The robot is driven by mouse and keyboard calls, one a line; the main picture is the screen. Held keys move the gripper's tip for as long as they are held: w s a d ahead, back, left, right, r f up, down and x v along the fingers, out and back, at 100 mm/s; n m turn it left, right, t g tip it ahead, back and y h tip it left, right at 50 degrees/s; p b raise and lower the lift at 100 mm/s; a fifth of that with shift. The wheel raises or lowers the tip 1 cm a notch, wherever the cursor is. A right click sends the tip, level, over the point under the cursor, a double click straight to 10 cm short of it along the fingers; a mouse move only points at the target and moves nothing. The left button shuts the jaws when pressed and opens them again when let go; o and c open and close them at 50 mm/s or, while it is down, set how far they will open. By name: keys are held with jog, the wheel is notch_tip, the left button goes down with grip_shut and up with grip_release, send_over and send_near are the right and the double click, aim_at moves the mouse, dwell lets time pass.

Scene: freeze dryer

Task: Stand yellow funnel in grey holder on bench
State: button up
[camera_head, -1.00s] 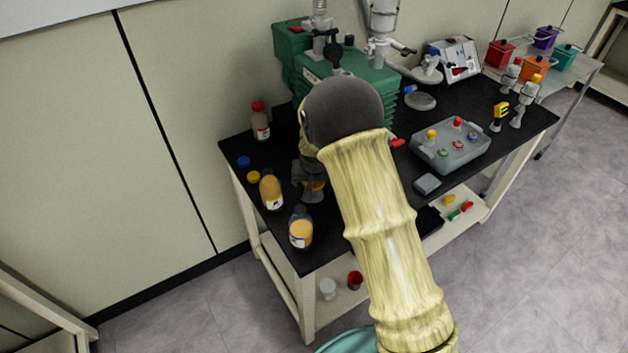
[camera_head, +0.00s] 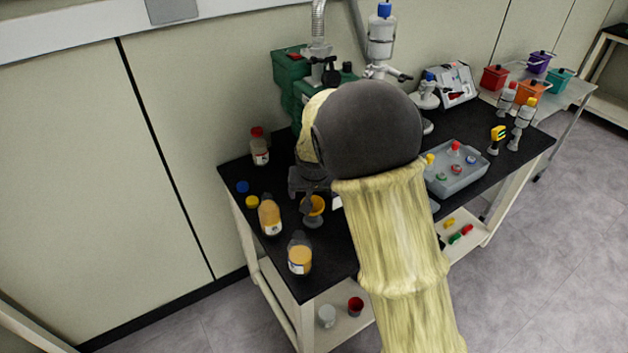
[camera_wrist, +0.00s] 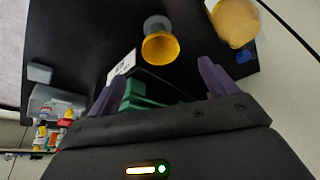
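The yellow funnel (camera_head: 314,205) stands upright, wide mouth up, on the grey holder (camera_head: 313,222) near the bench's left front part. In the wrist view the yellow funnel (camera_wrist: 160,48) shows its round rim, with the grey holder (camera_wrist: 156,22) just beyond it. The funnel's spout is hidden. My gripper (camera_wrist: 163,72) is open, with its two purple-grey fingers apart and nothing between them. The funnel lies just beyond the fingertips, apart from them. In the head view my arm and wrist hide most of the gripper.
Two amber bottles (camera_head: 270,215) (camera_head: 300,255) stand left of and in front of the funnel. A green machine (camera_head: 290,75) stands behind. A grey tray (camera_head: 462,180) is at right.

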jog(key=v, duration=0.7)
dwell(0.6)
jog(key=s+d+r+g+p, duration=0.2)
jog(key=s+d+p, duration=0.4)
jog(key=s+d, duration=1.1)
jog(key=s, duration=0.3)
jog(key=shift+r+m, duration=0.3)
jog(key=shift+m, duration=0.1)
jog(key=shift+d, duration=0.15)
